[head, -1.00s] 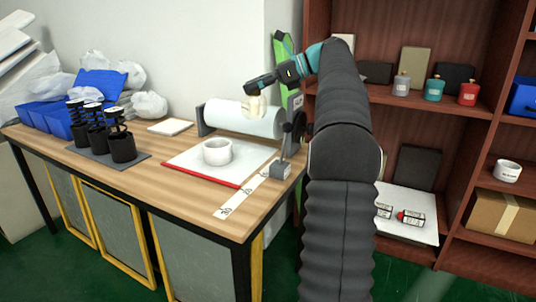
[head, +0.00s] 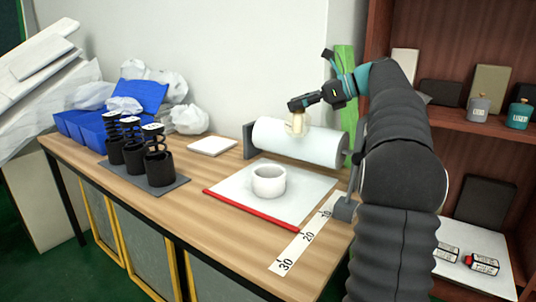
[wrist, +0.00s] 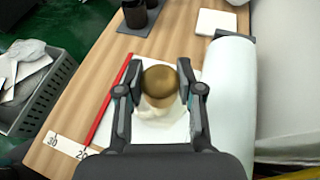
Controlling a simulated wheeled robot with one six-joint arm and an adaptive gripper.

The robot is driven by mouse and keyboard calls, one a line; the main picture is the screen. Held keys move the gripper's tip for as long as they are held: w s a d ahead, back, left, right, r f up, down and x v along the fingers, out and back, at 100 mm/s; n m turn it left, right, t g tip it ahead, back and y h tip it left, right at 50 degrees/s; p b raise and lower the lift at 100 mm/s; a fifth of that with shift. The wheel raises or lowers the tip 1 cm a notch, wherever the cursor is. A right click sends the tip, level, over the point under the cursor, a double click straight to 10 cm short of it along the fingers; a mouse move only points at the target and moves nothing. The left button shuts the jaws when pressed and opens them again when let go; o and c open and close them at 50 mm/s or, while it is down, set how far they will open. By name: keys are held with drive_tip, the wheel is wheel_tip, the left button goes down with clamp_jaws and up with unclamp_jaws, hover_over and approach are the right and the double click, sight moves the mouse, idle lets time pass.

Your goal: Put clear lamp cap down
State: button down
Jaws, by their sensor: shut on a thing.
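My gripper (head: 300,106) is shut on a small pale, yellowish cap (head: 298,123), which I take to be the clear lamp cap. It hangs below the fingers, above the table. In the wrist view the cap (wrist: 160,82) looks like a brown-gold round top between the two fingers (wrist: 160,72). In the head view it overlaps the white roll (head: 285,139). In the wrist view it is left of the roll, over the white sheet with the red edge (head: 305,203). A pale shape under the cap is partly hidden.
A white ring (head: 268,183) stands on the sheet. A ruler strip (head: 307,236) lies at the front right. Black coil-topped holders (head: 158,168) on a grey mat, a white pad (head: 212,146) and blue bins (head: 90,128) are further left. Bare wood (head: 222,215) lies along the front.

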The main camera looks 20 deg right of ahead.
drive_tip(key=a+f+b, duration=0.3)
drive_tip(key=a+f, duration=0.5)
drive_tip(key=f, duration=0.1)
drive_tip(key=shift+w, duration=0.4)
drive_tip(key=shift+a+f, duration=0.1)
drive_tip(key=shift+f, duration=0.45)
drive_tip(key=c, duration=0.7)
unclamp_jaws()
drive_tip(key=v, duration=0.6)
drive_tip(key=r+p+v, duration=0.1)
drive_tip(key=v, duration=0.5)
drive_tip(key=shift+w+r, duration=0.1)
drive_tip(key=shift+r, duration=0.1)
